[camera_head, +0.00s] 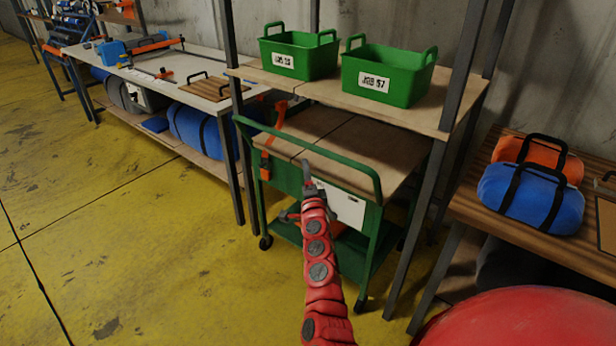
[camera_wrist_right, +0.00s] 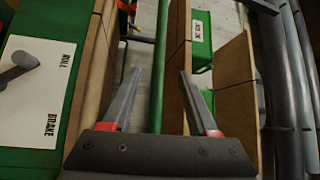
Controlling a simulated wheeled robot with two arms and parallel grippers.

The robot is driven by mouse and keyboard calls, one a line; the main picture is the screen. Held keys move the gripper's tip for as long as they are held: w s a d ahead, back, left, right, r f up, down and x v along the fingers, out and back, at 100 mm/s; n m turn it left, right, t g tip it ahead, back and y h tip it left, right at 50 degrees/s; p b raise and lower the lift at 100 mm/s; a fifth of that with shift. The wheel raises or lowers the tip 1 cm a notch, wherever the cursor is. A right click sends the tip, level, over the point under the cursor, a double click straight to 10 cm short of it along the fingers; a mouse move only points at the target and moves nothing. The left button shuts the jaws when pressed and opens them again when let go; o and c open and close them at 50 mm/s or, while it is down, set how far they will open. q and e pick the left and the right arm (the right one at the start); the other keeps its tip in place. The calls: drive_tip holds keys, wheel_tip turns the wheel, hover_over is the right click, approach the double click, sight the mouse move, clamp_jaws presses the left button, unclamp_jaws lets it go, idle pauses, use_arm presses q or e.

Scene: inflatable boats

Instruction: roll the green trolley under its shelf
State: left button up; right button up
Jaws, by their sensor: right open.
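The green trolley (camera_head: 369,262) stands at the front of the shelf bay, its wooden top partly beneath the shelf (camera_head: 425,111). Its green handle bar (camera_head: 337,167) faces me. My right gripper (camera_head: 307,178) is at this bar. In the right wrist view the gripper (camera_wrist_right: 158,78) is open, with the green bar (camera_wrist_right: 159,65) running between its fingers; I cannot tell whether they touch. A white plate (camera_wrist_right: 42,95) marked ROLL and BRAKE carries a grey lever (camera_wrist_right: 20,66), its visible end on the ROLL side. The left gripper is not in view.
Two green labelled crates (camera_head: 299,55) stand on the shelf. Dark posts (camera_head: 233,100) flank the trolley. A workbench (camera_head: 150,65) is at left, and a wooden table (camera_head: 466,205) with a blue roll (camera_head: 531,196) at right. The yellow floor (camera_head: 130,230) at left is clear.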

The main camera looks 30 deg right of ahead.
drive_tip(key=v, duration=0.2)
drive_tip(key=shift+s+a, duration=0.2)
drive_tip(key=shift+s, duration=0.15)
